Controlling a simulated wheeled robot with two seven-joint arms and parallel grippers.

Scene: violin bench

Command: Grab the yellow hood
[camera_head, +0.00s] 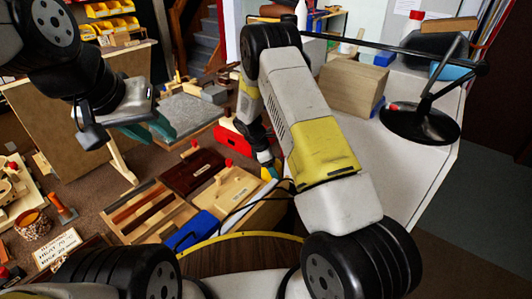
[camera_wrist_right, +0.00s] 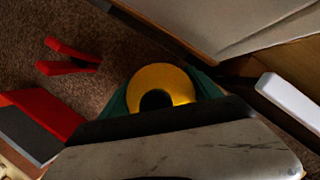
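The yellow hood (camera_wrist_right: 175,80) is a round yellow piece with a dark opening, in the middle of the right wrist view. My right gripper (camera_wrist_right: 160,92) has its green fingers on either side of it, seemingly touching both sides, with no support visible under the hood.
Wooden trays (camera_head: 145,210) and a red-knobbed wooden box (camera_head: 230,190) are at the centre. A white table (camera_head: 410,165) with a black lamp base (camera_head: 420,123) and a wooden block (camera_head: 352,88) is at the right. A red tool (camera_wrist_right: 68,60) shows over brown carpet.

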